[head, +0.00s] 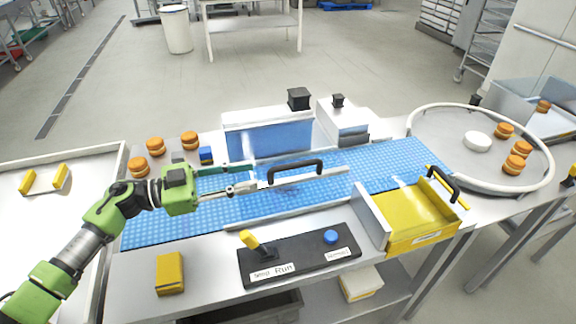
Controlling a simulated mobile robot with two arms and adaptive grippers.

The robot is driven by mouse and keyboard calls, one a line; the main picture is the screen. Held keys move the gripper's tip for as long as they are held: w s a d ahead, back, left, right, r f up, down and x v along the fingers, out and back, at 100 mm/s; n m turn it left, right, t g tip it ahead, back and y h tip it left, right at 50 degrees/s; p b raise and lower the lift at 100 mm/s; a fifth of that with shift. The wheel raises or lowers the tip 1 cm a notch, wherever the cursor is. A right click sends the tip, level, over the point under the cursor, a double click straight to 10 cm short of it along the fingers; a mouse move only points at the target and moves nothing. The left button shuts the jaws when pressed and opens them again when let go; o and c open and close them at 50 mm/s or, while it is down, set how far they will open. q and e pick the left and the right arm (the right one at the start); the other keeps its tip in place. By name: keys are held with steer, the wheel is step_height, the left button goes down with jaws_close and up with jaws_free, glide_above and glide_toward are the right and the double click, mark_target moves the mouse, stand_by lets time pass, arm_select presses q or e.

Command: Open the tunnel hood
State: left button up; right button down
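The tunnel hood over the blue belt appears to be the pale metal housing with a bluish front panel (268,138). A black bar handle (296,166) stands on a pale strip at its front lower edge, and I cannot tell whether the hood is fully down. My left gripper (258,178) reaches in from the left over the belt. Its two fingers are spread apart, with the tips close to the handle's left end. I see nothing between them, and cannot tell whether they touch the handle. My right gripper is not in view.
A black control panel (300,258) with a yellow lever and blue button sits in front of the belt (170,224). A yellow bin (408,218) with its own black handle stands to the right. Filled rounds (155,146) lie behind my arm and on the round table (440,150).

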mark_target(277, 169)
arm_select(q)
steer(key=p+x, duration=0.2)
steer(key=x, duration=0.8)
steer(key=shift+w+d+p, duration=0.1)
steer(key=shift+d+p, duration=0.2)
steer(key=shift+p, duration=0.05)
jaws_close()
